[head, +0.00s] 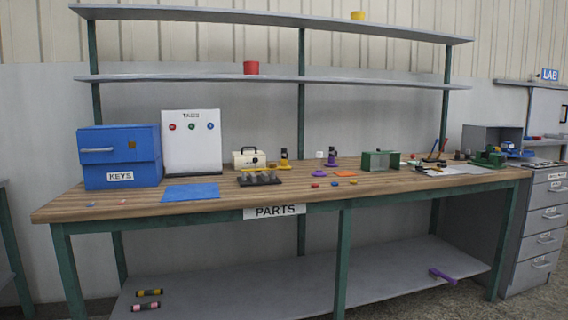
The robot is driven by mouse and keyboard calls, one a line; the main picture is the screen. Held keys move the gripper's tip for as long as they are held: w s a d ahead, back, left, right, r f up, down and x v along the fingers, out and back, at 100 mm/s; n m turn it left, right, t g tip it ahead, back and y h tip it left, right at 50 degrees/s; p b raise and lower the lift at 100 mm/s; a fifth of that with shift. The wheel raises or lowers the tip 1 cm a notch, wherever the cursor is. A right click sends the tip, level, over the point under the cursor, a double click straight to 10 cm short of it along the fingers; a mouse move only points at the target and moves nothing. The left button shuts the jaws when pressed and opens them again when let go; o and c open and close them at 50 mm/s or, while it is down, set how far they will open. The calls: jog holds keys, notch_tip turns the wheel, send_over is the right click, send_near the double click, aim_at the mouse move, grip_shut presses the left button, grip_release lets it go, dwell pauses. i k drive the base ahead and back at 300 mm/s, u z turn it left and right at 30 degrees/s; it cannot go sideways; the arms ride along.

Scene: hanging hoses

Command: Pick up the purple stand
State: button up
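A small upright purple stand (332,157) is on the wooden workbench (110,205), right of the bench's middle and toward the back. My gripper is not in view.
A green box (380,160) stands close to the right of the purple stand. A dark tray (259,179) with several grey pieces is front left. A blue KEYS box (120,157) is far left. Shelves (270,79) hang above. A purple tool (442,275) lies on the lower shelf.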

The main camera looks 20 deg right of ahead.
aim_at(331, 162)
jog(key=z, duration=0.95)
jog(key=k, duration=1.2)
jog(key=z, duration=1.15)
jog(key=i, duration=2.55)
jog(key=u, duration=0.95)
jog(key=i, duration=0.95)
jog(key=u, duration=1.05)
